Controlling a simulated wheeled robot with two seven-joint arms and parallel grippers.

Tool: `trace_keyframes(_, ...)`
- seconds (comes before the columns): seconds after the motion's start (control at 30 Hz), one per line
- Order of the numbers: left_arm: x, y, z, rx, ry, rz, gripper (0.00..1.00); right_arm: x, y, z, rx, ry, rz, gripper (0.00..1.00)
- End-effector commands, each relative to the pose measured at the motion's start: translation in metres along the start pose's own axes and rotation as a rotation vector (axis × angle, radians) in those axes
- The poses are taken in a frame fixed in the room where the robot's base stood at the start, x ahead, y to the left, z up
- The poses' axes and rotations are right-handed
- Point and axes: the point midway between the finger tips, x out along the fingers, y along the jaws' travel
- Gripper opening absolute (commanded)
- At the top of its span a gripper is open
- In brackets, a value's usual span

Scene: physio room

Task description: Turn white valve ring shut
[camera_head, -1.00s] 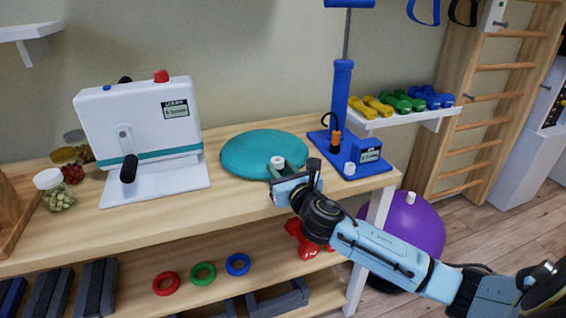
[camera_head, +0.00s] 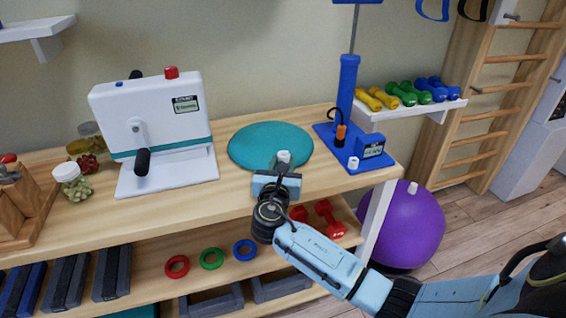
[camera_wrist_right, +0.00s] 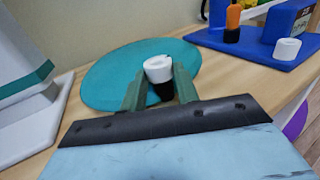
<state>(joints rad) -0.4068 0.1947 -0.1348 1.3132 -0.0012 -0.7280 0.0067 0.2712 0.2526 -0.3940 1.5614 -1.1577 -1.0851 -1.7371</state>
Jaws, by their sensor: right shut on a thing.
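The white valve ring (camera_head: 283,156) sits on a short black stem at the near edge of the teal round cushion (camera_head: 262,140) on the wooden bench. In the right wrist view the ring (camera_wrist_right: 158,68) stands upright between two green fingers, with the black stem below it. My right gripper (camera_head: 280,168) is shut on the ring from the front side of the bench. In the right wrist view its fingertips (camera_wrist_right: 159,80) lie on either side of the ring. The fingers hide part of the stem. My left gripper is not in view.
A white device with a black handle (camera_head: 142,162) stands left of the cushion. A blue pump (camera_head: 347,90) with a white cap (camera_head: 353,163) on its base stands right. Below are coloured rings (camera_head: 211,258) and red dumbbells (camera_head: 328,218). A purple ball (camera_head: 405,225) is right of the bench.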

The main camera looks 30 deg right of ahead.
Motion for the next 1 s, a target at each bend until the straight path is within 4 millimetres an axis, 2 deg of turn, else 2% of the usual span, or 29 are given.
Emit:
trace_keyframes(0.37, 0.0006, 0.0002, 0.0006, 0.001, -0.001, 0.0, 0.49, 0.0007, -0.0003, 0.0003, 0.0, -0.001, -0.006, 0.08)
trace_keyframes(0.4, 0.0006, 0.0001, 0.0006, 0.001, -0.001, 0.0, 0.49, 0.0007, -0.0003, 0.0003, 0.0, -0.001, -0.006, 0.32)
trace_keyframes(0.57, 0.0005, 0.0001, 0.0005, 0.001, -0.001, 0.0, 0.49, 0.0007, -0.0003, 0.0003, 0.0, -0.001, -0.005, 0.52)
trace_keyframes(0.87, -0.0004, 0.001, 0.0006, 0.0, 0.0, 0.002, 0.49, -0.0007, 0.0004, 0.0003, 0.0, 0.0, -0.005, 0.52)
trace_keyframes(1.0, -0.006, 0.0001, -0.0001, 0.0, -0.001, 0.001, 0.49, -0.0089, 0.0047, 0.0008, 0.001, 0.003, -0.004, 0.52)
